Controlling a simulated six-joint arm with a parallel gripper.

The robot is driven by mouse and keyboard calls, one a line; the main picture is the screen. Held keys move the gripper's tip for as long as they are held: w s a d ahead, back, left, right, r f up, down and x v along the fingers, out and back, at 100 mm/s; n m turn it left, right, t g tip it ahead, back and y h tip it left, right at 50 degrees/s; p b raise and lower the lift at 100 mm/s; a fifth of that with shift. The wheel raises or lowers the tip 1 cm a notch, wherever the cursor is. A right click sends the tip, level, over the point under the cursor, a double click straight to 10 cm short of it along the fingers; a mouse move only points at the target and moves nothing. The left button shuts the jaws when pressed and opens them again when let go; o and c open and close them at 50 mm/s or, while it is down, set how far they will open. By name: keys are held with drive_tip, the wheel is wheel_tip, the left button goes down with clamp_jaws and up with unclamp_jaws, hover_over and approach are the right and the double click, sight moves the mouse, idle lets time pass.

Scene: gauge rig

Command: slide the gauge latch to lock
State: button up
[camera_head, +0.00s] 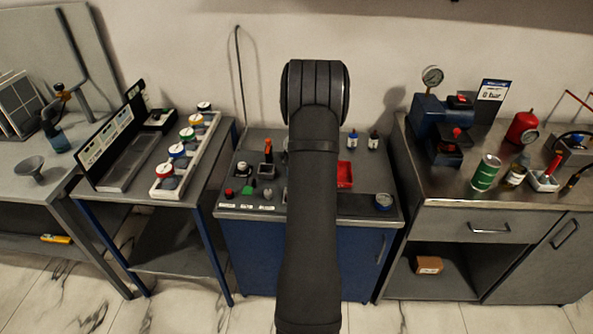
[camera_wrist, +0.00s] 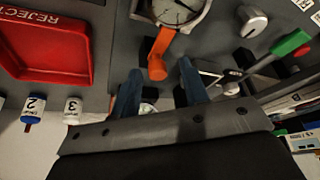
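In the wrist view, a round silver-rimmed gauge (camera_wrist: 183,10) shows at the top, cut off by the frame edge. An orange lever (camera_wrist: 158,58) sticks out just below it; I take it for the gauge latch. My gripper (camera_wrist: 160,78) is open, with its two blue fingers apart. The lever's rounded end lies between the fingertips in the picture, and I cannot tell whether either finger touches it. In the head view, my arm covers the middle of the bench, hiding the gauge, the lever and my gripper.
A red REJECT tray (camera_wrist: 45,45) and bottles numbered 2 (camera_wrist: 33,107) and 3 (camera_wrist: 73,108) are on the left in the wrist view. A silver knob (camera_wrist: 251,20) and a green-handled lever (camera_wrist: 290,43) are on the right. In the head view, side benches flank the blue cabinet (camera_head: 252,255).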

drive_tip(key=shift+r, duration=0.1)
drive_tip(key=v, duration=1.7)
drive_tip(key=shift+r, duration=0.1)
drive_tip(key=x, duration=1.7)
drive_tip(key=shift+w+f, duration=0.15)
drive_tip(key=shift+f, duration=0.05)
drive_tip(key=shift+r, duration=0.1)
